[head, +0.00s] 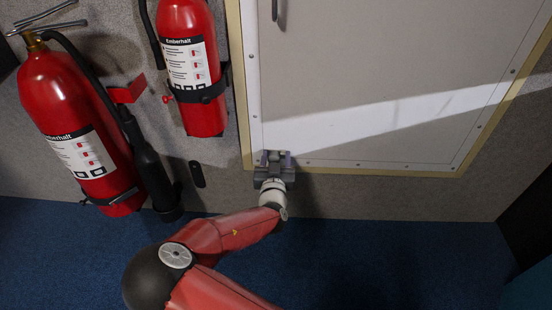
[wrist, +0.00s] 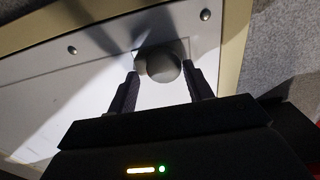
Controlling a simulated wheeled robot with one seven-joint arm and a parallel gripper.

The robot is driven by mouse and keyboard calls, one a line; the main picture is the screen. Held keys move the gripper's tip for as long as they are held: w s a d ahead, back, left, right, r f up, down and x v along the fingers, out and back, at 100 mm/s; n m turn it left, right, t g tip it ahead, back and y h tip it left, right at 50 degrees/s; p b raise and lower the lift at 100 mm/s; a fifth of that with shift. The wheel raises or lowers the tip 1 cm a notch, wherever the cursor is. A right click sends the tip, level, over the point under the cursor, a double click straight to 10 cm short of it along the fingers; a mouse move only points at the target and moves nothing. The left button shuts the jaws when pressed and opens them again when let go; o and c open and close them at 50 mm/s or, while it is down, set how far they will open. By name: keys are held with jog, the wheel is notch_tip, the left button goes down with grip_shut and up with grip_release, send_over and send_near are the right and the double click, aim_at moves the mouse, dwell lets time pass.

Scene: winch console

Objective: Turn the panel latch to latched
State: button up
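The panel (head: 390,60) is a pale grey door with a white border and a tan frame, set in the wall. My gripper (head: 272,158) is at the panel's lower left corner in the head view. In the wrist view, a round grey knob (wrist: 163,66), apparently the panel latch, stands on the white border near the frame. My gripper (wrist: 160,70) has its two dark fingers apart, one on each side of the knob. A gap shows at the left finger; contact at the right finger cannot be told. The gripper hides the latch in the head view, and its setting is unclear.
A dark handle (head: 275,10) is at the panel's upper left. Blue floor (head: 400,260) lies open below the panel.

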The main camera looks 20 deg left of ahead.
jog(key=c, duration=0.5)
jog(key=n, duration=0.3)
jog(key=shift+a+r+n, duration=0.1)
jog(key=shift+a+n, duration=0.2)
jog(key=shift+n, duration=0.1)
jog(key=n, duration=0.4)
jog(key=shift+s+a+n, duration=0.15)
jog(key=shift+a+n, duration=0.15)
jog(key=n, duration=0.4)
jog(key=shift+a+n, duration=0.3)
jog(key=n, duration=0.4)
jog(key=shift+s+a+f+n, duration=0.1)
jog(key=shift+a+f+n, duration=0.05)
jog(key=shift+f+n, duration=0.25)
